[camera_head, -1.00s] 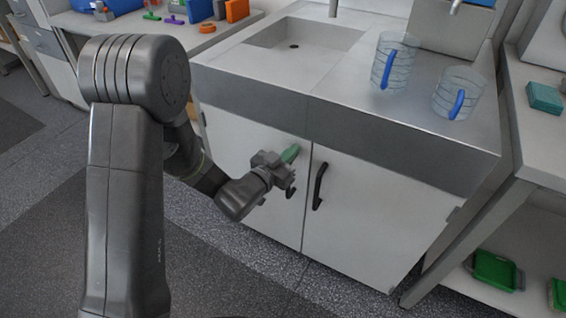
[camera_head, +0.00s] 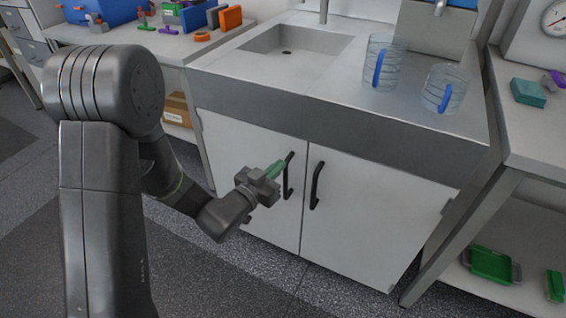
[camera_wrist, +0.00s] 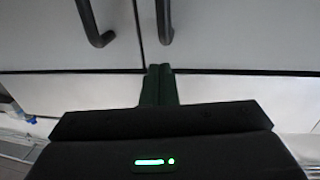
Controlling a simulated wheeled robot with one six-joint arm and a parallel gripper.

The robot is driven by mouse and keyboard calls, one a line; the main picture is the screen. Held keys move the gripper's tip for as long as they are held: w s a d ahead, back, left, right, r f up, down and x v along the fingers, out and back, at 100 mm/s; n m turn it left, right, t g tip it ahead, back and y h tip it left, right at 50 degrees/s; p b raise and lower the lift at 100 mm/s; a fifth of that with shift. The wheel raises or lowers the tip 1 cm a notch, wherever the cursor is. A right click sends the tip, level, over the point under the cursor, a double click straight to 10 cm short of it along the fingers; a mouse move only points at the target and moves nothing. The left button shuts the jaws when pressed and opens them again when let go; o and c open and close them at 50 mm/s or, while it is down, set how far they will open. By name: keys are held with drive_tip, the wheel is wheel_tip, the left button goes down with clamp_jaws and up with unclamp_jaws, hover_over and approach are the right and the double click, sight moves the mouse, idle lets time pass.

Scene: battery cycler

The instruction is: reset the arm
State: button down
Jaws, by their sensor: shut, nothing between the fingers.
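My gripper (camera_head: 275,169) is in front of the left door of the sink cabinet (camera_head: 240,147) in the head view, near that door's black handle (camera_head: 289,176). Its green fingers are together with nothing between them. In the wrist view the closed fingers (camera_wrist: 160,84) point toward the seam between the two white doors. Two dark handles show above them. A gap seems to stand between the fingers and the handle, but the exact distance is hard to tell.
A sink (camera_head: 296,45) is in the counter. A side bench (camera_head: 540,140) stands at the right. Open floor lies before the cabinet.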

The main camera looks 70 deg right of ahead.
drive_tip(key=s+v, duration=0.1)
drive_tip(key=v, duration=0.6)
drive_tip(key=shift+a, duration=0.35)
